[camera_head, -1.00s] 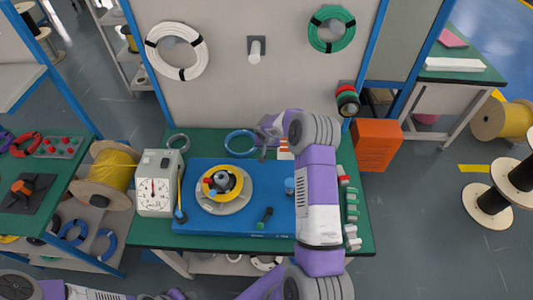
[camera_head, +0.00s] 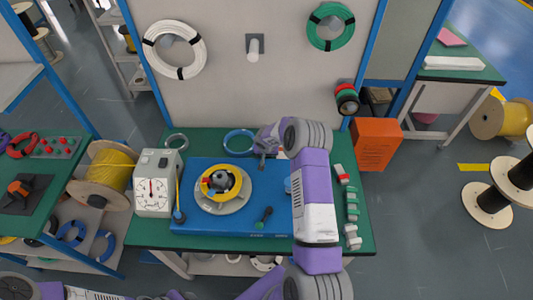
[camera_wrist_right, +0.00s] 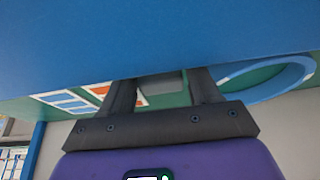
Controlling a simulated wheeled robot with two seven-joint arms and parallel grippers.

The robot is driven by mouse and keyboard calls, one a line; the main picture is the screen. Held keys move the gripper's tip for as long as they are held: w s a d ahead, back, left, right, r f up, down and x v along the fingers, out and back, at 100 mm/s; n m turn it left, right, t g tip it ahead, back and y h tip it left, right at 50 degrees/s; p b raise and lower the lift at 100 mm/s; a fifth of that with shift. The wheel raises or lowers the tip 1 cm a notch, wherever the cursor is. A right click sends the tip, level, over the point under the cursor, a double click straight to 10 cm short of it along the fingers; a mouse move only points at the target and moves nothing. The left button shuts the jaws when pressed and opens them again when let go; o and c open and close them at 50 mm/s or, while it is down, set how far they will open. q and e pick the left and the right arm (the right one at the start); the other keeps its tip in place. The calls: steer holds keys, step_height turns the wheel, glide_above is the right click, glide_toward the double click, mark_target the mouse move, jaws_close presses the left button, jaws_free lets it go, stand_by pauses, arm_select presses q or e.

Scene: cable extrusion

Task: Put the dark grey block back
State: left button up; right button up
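My right gripper (camera_head: 261,158) is over the back of the bench, between the blue wire ring and the right part of the blue board. In the right wrist view, its two dark fingers (camera_wrist_right: 164,84) stand apart, and their tips end at the blue board's edge. A grey block-like shape (camera_wrist_right: 165,84) fills the gap between them. I cannot tell whether it is the dark grey block or whether the fingers grip it. No dark grey block shows clearly in the head view. My left gripper is out of view; only parts of that arm show at the bottom left.
The blue board (camera_head: 200,227) carries a round fixture with a yellow ring (camera_head: 205,193) and a green-handled tool (camera_head: 264,217). A white dial gauge (camera_head: 155,190) stands left. The blue wire ring (camera_head: 227,148) lies behind the board.

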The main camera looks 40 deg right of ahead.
steer(key=shift+r+p, duration=0.3)
steer(key=shift+r, duration=0.25)
steer(key=v, duration=1.1)
steer(key=shift+s+a+r, duration=0.1)
